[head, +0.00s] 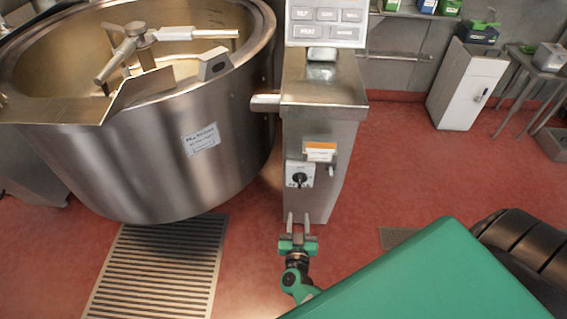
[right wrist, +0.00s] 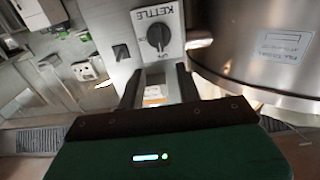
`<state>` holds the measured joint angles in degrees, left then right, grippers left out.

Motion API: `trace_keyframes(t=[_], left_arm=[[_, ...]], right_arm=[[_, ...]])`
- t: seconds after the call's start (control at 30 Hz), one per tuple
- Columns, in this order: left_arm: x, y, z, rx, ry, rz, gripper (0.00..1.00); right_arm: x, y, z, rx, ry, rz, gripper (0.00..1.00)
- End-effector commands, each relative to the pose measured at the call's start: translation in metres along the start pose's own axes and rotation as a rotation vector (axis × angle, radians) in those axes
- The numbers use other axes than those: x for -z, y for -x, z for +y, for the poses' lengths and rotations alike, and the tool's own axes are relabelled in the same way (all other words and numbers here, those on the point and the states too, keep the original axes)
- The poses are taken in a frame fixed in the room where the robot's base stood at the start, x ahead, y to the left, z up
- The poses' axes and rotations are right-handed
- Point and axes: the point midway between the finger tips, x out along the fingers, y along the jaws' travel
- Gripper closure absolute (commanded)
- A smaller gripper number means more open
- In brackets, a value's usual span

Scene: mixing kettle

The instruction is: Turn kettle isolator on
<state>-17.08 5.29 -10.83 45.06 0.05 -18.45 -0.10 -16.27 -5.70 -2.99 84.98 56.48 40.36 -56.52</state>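The kettle isolator (head: 299,175) is a pale plate with a black rotary knob on the front of the steel control column, low down beneath an orange-and-white label. In the right wrist view the isolator (right wrist: 157,35) appears upside down, with the word KETTLE and an ON mark beside the knob. My right gripper (head: 298,219) is just below the isolator in the head view, its two fingers apart and pointing toward the column. In the right wrist view the fingers (right wrist: 158,84) are spread with nothing between them, short of the knob. My left gripper is not in view.
The large steel mixing kettle (head: 150,170) stands left of the column (head: 325,110), with a floor grate (head: 160,265) beneath it. A button panel (head: 327,22) tops the column. A white cabinet (head: 462,85) and a steel table stand at the back right. Red floor between is clear.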

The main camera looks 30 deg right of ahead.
Motion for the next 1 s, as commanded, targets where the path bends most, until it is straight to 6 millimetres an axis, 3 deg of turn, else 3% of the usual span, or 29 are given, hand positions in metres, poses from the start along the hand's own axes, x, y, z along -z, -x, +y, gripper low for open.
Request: trace_keyframes(t=[0.2, 0.33, 0.7, 1.0], left_arm=[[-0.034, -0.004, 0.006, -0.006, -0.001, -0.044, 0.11], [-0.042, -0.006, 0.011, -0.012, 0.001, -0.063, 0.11], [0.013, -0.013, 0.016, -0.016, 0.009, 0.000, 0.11], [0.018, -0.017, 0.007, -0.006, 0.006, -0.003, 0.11]], right_arm=[[-0.001, -0.017, 0.000, 0.000, 0.000, 0.002, 0.65], [-0.001, -0.032, 0.000, 0.000, -0.001, 0.003, 0.65], [-0.002, -0.077, -0.001, 0.001, -0.002, 0.002, 0.65], [-0.002, -0.113, -0.001, 0.002, -0.001, 0.003, 0.65]])
